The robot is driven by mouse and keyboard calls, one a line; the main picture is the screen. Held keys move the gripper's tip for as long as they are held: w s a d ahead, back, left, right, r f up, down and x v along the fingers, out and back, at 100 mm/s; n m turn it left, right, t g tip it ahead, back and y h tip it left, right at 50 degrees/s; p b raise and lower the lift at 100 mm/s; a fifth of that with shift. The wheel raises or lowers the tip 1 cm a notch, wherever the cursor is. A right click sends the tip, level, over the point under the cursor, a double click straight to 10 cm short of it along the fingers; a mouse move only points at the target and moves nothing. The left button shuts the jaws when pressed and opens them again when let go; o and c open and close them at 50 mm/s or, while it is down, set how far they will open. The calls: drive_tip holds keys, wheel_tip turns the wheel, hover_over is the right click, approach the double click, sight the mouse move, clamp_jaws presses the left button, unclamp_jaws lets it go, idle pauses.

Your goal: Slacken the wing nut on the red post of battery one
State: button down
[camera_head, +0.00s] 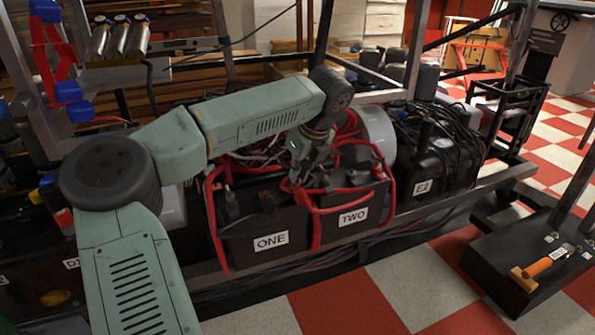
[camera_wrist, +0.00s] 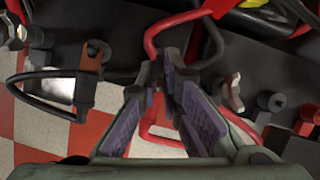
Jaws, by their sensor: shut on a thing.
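Battery one, a black box with a white label "ONE" (camera_head: 250,249), sits in the frame at the middle of the head view. My gripper (camera_head: 296,183) points down over its top, near the side facing battery two (camera_head: 345,234). In the wrist view my two purple-padded fingers (camera_wrist: 163,78) converge and are shut on a small dark part, which I take for the wing nut on the red post. The fingertips hide most of it, so its turn angle cannot be told.
Red tubes and cables run around both batteries. In the wrist view a black cable with a clamp (camera_wrist: 82,92) lies left of the fingers, and a grey wing nut (camera_wrist: 232,95) stands to the right. A black tank marked E2 (camera_head: 440,165) stands farther right.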

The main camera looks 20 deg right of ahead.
drive_tip(key=shift+f, duration=0.25)
drive_tip(key=c, duration=1.8)
unclamp_jaws()
drive_tip(key=shift+o, duration=0.2)
drive_tip(key=shift+r, duration=0.1)
drive_tip(key=v, duration=1.2)
